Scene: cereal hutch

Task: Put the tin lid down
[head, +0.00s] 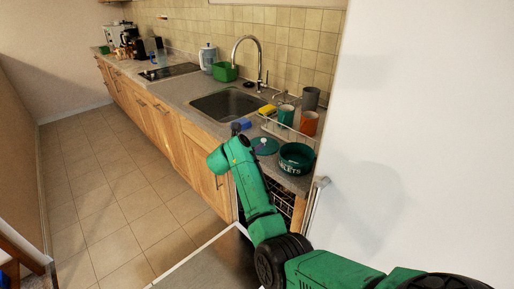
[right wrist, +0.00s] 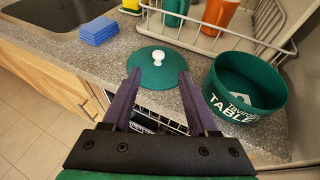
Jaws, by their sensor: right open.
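The green tin lid (head: 267,148) lies flat on the counter in front of the dish rack. In the right wrist view the lid (right wrist: 151,75) shows its white knob facing up. The round green tin (head: 297,160) stands to its right, open at the top; it also shows in the right wrist view (right wrist: 243,100). My right gripper (right wrist: 160,76) is open and empty, its two purple fingers apart over the near edge of the lid, and the knob is beyond the fingertips. In the head view my right wrist mostly hides it. My left gripper is out of view.
A dish rack (right wrist: 215,37) with cups stands behind the lid. A blue sponge (right wrist: 99,30) lies to the left, near the sink (head: 228,104). Below the counter edge a dishwasher (head: 281,199) stands open. A white panel (head: 410,130) fills the right side.

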